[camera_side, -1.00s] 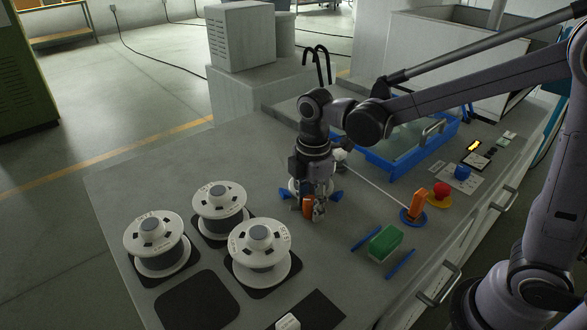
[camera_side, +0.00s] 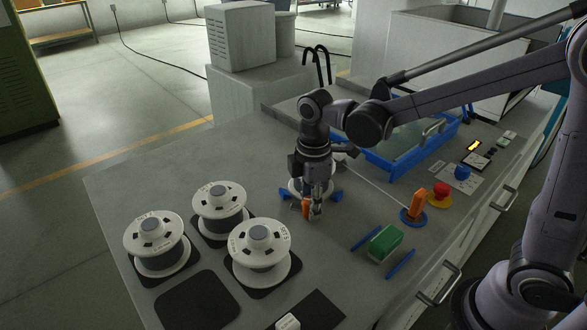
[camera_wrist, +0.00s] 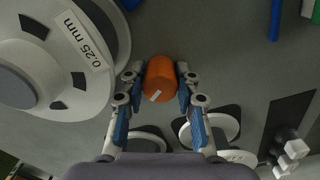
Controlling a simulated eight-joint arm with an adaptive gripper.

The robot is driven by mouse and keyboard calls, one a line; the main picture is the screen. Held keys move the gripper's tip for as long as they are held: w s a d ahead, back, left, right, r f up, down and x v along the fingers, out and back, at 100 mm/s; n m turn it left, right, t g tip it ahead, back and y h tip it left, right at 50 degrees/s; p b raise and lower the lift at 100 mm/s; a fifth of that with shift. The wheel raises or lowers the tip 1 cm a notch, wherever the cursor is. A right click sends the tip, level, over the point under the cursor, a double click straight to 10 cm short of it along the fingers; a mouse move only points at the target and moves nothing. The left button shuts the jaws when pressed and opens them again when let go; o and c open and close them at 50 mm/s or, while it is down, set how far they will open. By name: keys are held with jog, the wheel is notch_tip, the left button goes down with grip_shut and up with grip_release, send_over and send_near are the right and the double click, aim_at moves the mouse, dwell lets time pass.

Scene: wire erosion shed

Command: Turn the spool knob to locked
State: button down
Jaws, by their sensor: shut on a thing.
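The spool knob (camera_wrist: 160,78) is a small orange cylinder with a white mark on its top, in the wrist view. My gripper (camera_wrist: 160,80) has its two fingers closed on opposite sides of it. In the side view the knob (camera_side: 306,207) shows low between the fingers of my gripper (camera_side: 312,210). A white spool (camera_wrist: 84,48) labelled 0.25 mm lies right beside the knob. In the side view this spool is mostly hidden behind my gripper, with blue pieces (camera_side: 337,195) at its sides. I cannot read any locked marking.
Several white spools (camera_side: 258,250) stand on dark pads at the left. An orange lever (camera_side: 417,205), a red button (camera_side: 440,190) and a green block (camera_side: 384,242) lie to the right. A blue-rimmed tank (camera_side: 390,170) stands behind. An empty dark pad (camera_side: 198,300) is at the front.

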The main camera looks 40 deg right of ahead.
jog(key=shift+a, duration=0.15)
jog(key=c, duration=1.3)
grip_release()
jog(key=shift+o, duration=0.2)
jog(key=shift+r, duration=0.1)
notch_tip(320, 180, up, 12)
